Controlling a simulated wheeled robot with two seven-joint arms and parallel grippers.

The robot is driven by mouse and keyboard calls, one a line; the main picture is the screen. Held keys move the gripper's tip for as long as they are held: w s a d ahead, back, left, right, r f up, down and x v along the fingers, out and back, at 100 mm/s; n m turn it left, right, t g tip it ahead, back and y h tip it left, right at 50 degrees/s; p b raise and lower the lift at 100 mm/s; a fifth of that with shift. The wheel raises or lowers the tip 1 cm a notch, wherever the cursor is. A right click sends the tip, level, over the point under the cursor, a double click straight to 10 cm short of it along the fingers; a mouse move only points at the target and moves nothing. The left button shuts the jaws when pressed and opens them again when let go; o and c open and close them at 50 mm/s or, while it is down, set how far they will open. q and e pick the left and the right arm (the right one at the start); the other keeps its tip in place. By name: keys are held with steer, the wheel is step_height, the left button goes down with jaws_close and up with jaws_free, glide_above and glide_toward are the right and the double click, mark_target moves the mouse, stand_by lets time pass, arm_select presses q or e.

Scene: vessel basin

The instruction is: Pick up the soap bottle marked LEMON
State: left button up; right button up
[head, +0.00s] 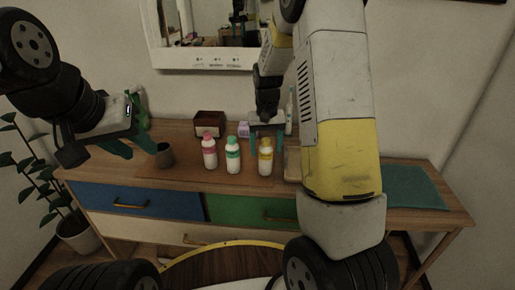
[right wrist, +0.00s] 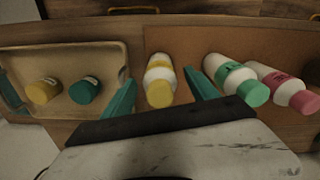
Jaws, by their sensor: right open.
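The bottle with a yellow cap and band (head: 265,157) stands upright on the brown mat, rightmost of three similar bottles in the head view; its label is too small to read. In the right wrist view the yellow-capped bottle (right wrist: 160,78) lies between the teal fingers of my right gripper (right wrist: 160,82). That gripper (head: 266,140) is open, pointing down around the bottle's upper part; I cannot tell whether it touches. A green-capped bottle (head: 233,156) and a pink-capped bottle (head: 209,152) stand to its left. My left gripper (head: 132,146) is open and empty at the left.
A tray (right wrist: 120,55) with a yellow-lidded jar (right wrist: 43,91) and a teal-lidded jar (right wrist: 85,90) stands beside the yellow-capped bottle. A dark cup (head: 164,155) is near my left gripper. A wooden box (head: 209,124) stands behind. A teal mat (head: 412,186) at the right looks bare.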

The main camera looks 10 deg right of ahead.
mark_target(266, 140)
steer(key=shift+f, duration=0.25)
jaws_close()
steer(key=shift+r, duration=0.5)
step_height(266, 140, up, 3)
steer(key=shift+s+a+f, duration=0.1)
steer(key=shift+s, duration=0.05)
steer(key=s+a, duration=0.3)
steer(key=s, duration=0.4)
steer(key=s+a+r, duration=0.1)
steer(key=s+a, duration=0.2)
steer(key=s, duration=0.4)
steer(key=shift+s+a+r, duration=0.15)
steer(key=shift+a, duration=0.15)
